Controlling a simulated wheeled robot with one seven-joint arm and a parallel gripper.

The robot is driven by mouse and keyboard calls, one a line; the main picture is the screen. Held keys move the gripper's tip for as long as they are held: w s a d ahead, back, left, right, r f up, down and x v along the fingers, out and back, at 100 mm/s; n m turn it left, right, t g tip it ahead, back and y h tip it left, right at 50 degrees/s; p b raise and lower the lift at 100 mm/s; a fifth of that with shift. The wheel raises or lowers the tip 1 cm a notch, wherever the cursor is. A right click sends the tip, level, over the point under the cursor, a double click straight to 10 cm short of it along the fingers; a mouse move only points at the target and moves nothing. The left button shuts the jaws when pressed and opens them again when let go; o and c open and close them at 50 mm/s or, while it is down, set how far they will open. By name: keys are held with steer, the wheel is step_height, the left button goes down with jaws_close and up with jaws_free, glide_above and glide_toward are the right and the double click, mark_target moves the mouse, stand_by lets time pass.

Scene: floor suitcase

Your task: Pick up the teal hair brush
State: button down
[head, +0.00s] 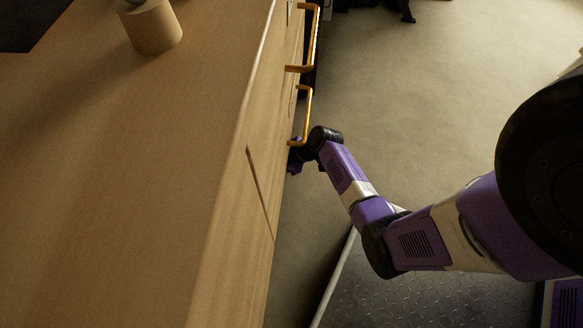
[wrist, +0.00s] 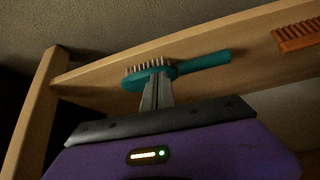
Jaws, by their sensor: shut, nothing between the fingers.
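The teal hair brush (wrist: 203,64) shows in the wrist view, lying on a light wooden surface with its pale bristles facing up and its handle pointing right. My gripper (wrist: 157,76) is shut, with nothing between its fingers. Its fingertips are at the bristle end of the brush and overlap it in the picture; I cannot tell whether they touch it. In the head view my arm reaches down beside the wooden cabinet, and the gripper end is mostly hidden by the cabinet's edge. The brush is not visible there.
A wooden post (wrist: 36,105) stands at left. In the head view, the wooden cabinet (head: 120,170) has yellow handles (head: 307,115) near my arm. Open floor (head: 430,90) lies to the right.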

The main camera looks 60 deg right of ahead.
steer(key=w, duration=0.1)
steer(key=w+b, duration=0.1)
steer(key=w+f, duration=0.1)
steer(key=shift+a+b, duration=0.3)
steer(key=shift+a, duration=0.05)
steer(key=shift+f, duration=0.3)
steer(key=shift+s+b, duration=0.1)
steer(key=shift+b, duration=0.2)
steer(key=shift+s+f, duration=0.2)
steer(key=shift+f, duration=0.05)
steer(key=s, duration=0.3)
steer(key=shift+s+d+p, duration=0.25)
steer(key=shift+d+p, duration=0.1)
steer(key=shift+p, duration=0.05)
steer(key=shift+r, duration=0.1)
steer(key=shift+w+r+p, duration=0.2)
steer(key=shift+r+p, duration=0.45)
steer(key=shift+r, duration=0.2)
